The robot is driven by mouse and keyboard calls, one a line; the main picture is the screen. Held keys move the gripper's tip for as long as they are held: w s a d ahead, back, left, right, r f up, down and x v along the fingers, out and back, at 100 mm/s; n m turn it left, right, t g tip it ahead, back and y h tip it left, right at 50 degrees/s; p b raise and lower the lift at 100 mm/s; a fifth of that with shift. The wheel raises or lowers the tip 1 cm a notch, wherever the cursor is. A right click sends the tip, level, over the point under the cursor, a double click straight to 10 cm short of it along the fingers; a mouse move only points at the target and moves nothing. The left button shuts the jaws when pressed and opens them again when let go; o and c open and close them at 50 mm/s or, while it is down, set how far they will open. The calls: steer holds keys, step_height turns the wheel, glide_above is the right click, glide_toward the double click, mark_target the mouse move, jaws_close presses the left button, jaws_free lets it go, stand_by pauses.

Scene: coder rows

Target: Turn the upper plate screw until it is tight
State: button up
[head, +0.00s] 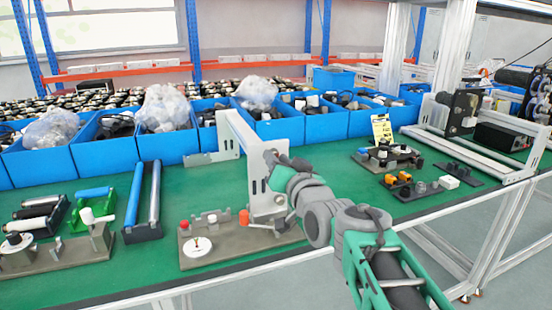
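A white upright plate (258,187) with dark slots stands on a grey-brown base (215,240) near the front of the green table. A pale beam runs from it toward the back. My arm reaches in from the lower right, and my gripper (274,170) is at the plate's right side, close to its upper part. I cannot tell whether it touches the plate. The fingers are small and partly hidden by my wrist, so their opening does not show. The upper plate screw cannot be made out; the gripper covers part of that area.
The base also carries a white dial (197,246), an orange-red knob (243,217) and a metal lever (262,228). A roller stand (143,202) is to the left. Blue bins (102,148) line the back.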

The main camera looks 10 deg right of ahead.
steer(key=shift+o, duration=0.3)
steer(key=n+b, duration=0.9)
steer(key=b, duration=0.1)
steer(key=shift+n+b, duration=0.3)
steer(key=shift+n, duration=0.1)
steer(key=shift+b, duration=0.4)
steer(key=shift+c, duration=0.3)
jaws_close()
